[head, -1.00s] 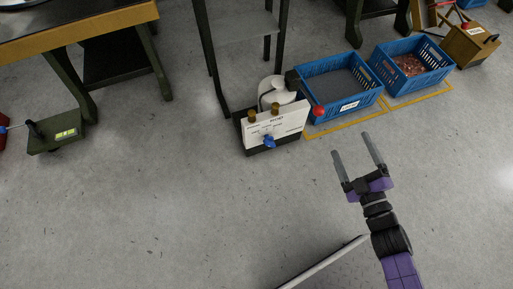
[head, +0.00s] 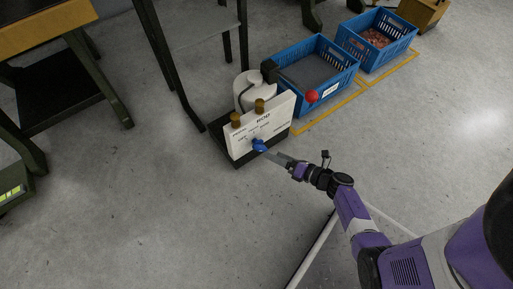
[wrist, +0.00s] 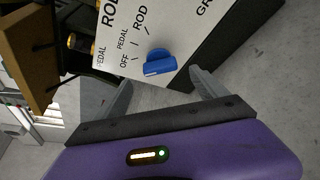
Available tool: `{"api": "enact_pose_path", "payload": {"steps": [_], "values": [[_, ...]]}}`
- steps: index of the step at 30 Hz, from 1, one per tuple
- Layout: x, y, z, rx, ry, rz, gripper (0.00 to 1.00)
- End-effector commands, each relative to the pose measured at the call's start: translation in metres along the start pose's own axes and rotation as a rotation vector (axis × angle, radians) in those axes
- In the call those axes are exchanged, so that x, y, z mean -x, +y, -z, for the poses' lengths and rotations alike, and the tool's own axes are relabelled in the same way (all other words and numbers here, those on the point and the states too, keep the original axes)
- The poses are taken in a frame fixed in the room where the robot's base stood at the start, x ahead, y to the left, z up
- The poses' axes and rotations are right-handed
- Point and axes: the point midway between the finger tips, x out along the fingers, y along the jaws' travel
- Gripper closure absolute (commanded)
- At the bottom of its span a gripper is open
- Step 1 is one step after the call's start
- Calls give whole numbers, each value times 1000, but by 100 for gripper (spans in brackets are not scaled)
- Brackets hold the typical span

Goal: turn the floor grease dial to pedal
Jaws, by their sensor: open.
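The floor grease dial is a blue knob (head: 259,145) low on the front of a white panel (head: 285,112). In the wrist view the knob (wrist: 160,62) sits beside the printed words OFF, PEDAL and ROD. A pale mark shows on its lower left end, on the side of OFF; I cannot tell its exact setting. My gripper (head: 272,156) is just in front of the knob in the head view. In the wrist view my gripper (wrist: 160,80) is open, with one finger either side of the knob's near side and nothing between them. Contact is not visible.
A white canister (head: 250,90) and two brass caps stand at the panel. A red ball (head: 312,96) is at its right, before a blue crate (head: 318,80). Another blue crate (head: 378,40) is behind. A dark stand (head: 165,70) rises left. Floor in front is clear.

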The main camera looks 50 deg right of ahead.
Motion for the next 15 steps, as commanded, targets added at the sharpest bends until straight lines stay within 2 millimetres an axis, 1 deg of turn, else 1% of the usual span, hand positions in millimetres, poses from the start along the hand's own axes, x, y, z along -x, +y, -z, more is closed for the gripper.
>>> {"api": "enact_pose_path", "payload": {"steps": [5, 9, 15], "values": [[-18, -1, 1, 8, -1, -2, 18], [-41, -2, 0, 7, -3, -2, 18], [-67, -1, 0, 5, -3, -1, 18]]}}
